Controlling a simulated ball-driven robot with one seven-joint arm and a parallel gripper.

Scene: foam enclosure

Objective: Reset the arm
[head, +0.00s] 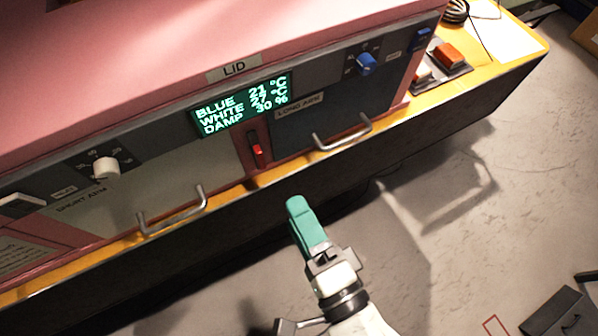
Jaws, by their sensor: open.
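My gripper (296,205) reaches up from the bottom of the head view. It has green fingers and a grey and white wrist. Its fingertips stand in front of the dark lower side of a pink machine (150,70), apart from its handles. From this angle the fingers overlap, so the gap between them is hard to see. Nothing shows between them.
The machine's front carries a lit display (241,105), a left handle (172,213), a right handle (342,134), a white knob (106,168), a blue knob (366,64) and a red switch (257,151). A dark box (552,312) sits at lower right.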

